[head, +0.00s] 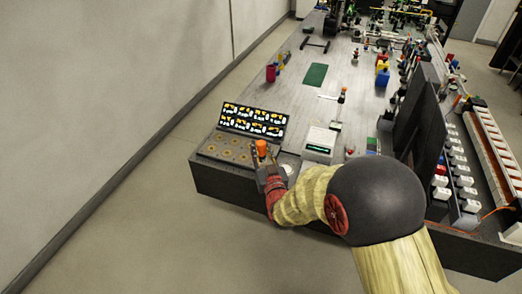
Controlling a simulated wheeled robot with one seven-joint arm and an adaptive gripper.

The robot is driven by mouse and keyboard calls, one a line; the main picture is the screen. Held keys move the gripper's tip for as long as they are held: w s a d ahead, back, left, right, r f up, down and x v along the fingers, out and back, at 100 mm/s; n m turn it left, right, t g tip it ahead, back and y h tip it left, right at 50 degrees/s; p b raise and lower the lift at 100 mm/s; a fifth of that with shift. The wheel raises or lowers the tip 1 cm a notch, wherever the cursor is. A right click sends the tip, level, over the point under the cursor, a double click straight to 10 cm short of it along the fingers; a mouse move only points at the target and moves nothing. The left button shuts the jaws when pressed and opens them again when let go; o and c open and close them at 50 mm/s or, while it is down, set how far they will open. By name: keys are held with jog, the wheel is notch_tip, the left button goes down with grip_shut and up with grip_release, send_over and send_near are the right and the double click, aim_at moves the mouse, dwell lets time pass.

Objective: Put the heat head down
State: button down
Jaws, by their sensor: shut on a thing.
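My gripper (267,165) is at the near left corner of the bench, with my arm reaching in from the lower right. It is shut on the heat head (261,148), whose orange part shows at the fingertips. The rest of the heat head is hidden by the fingers. I cannot tell whether it is touching anything below. A dark plate with several round tan spots (222,148) lies just left of the gripper.
A black panel with bright yellow and white displays (252,121) stands behind the plate. A white box (319,144) stands to the right. A green mat (315,75) lies farther back. The bench (300,100) has clear room in its middle left.

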jog(key=shift+f, duration=0.2)
jog(key=c, duration=1.6)
grip_release()
jog(key=shift+c, duration=0.2)
jog(key=shift+o, duration=0.5)
jog(key=shift+r, duration=0.1)
